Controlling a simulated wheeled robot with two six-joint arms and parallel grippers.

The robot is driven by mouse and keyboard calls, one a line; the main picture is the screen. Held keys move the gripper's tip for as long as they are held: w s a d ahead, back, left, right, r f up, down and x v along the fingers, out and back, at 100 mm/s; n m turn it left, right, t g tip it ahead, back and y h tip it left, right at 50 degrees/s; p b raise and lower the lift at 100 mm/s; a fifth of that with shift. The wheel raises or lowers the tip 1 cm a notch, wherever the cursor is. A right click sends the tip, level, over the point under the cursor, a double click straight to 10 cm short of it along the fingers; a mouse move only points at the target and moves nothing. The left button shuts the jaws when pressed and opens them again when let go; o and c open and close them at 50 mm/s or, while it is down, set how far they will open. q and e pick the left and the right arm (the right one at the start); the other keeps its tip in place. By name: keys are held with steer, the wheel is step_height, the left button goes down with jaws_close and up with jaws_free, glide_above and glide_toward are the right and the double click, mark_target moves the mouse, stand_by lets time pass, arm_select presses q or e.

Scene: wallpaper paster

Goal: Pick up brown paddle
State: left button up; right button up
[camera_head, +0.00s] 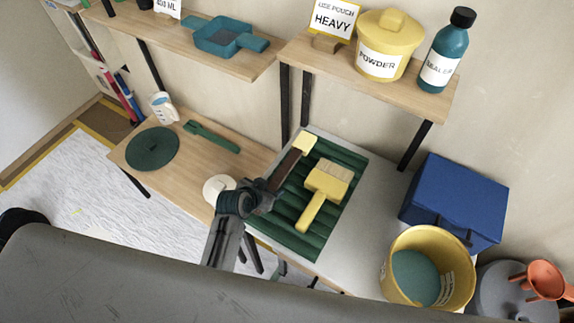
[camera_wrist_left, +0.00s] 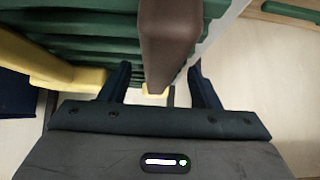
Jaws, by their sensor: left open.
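The brown paddle (camera_head: 283,171) has a brown bar-like part and a pale yellow end. It lies along the left side of a green ribbed tray (camera_head: 352,158), beside a yellow brush (camera_head: 327,180). My left gripper (camera_head: 266,188) is open at the near end of the brown part, which it partly hides. In the left wrist view, the brown part (camera_wrist_left: 170,45) shows between the two spread fingers (camera_wrist_left: 158,76), with a gap on both sides. My right gripper is not in view.
A wooden side table holds a green disc (camera_head: 152,149) and a green tool (camera_head: 211,136). A white round item (camera_head: 218,186) is close to my left gripper. A blue box (camera_head: 454,198) and yellow bucket (camera_head: 463,270) stand right. Shelves run above.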

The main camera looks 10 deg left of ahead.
arm_select(q)
steer(key=c, duration=0.9)
steer(key=shift+c, duration=0.8)
steer(key=shift+r, duration=0.15)
steer(key=shift+r, duration=0.35)
step_height(320, 180, up, 9)
steer(key=b, duration=0.2)
